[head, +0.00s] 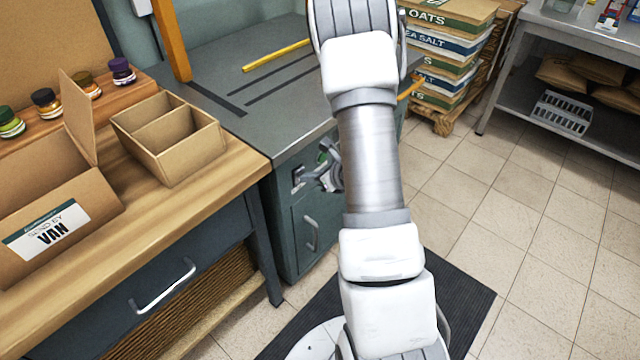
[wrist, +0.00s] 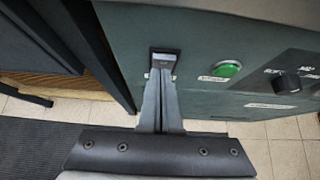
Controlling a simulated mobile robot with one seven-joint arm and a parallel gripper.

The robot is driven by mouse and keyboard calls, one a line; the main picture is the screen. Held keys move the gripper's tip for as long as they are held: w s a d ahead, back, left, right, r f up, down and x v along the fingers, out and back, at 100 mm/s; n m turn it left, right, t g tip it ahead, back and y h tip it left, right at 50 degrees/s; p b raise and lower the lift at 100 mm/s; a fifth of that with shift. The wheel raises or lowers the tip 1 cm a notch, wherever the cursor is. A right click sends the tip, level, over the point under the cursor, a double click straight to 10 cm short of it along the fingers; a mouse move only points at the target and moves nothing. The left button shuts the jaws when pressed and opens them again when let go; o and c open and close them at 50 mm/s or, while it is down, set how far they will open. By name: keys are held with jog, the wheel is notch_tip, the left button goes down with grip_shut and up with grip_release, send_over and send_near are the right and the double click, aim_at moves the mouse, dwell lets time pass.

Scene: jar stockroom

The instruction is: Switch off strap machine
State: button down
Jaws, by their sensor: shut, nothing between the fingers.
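The strap machine (head: 226,82) is a dark grey cabinet with slots in its top and a yellow strap, left of my arm in the head view. Its front panel (wrist: 125,35) fills the upper part of the wrist view. A small black switch-like part (wrist: 165,57) is on the panel, with a white label partly hidden below it. My gripper (wrist: 161,75) is shut and empty, its fingertips right at this part; I cannot tell if they touch it. In the head view my gripper (head: 328,168) is close to the machine's front, partly hidden by my arm.
A green button (wrist: 227,69) and a black knob (wrist: 287,83) are right of the fingers. A wooden bench (head: 205,195) with a divided carton (head: 185,160) and jars stands at left. Stacked sacks (head: 445,45) stand behind; tiled floor at right is clear.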

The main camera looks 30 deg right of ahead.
jog(key=shift+w+a, duration=0.1)
jog(key=shift+w, duration=0.1)
jog(key=shift+w+a+r+g+p, duration=0.1)
jog(key=shift+w+r+g+p, duration=0.25)
jog(key=shift+p, duration=0.3)
jog(key=shift+f, duration=0.2)
jog(key=shift+r+p, duration=0.4)
jog(key=shift+r, duration=0.4)
jog(key=shift+s, duration=0.1)
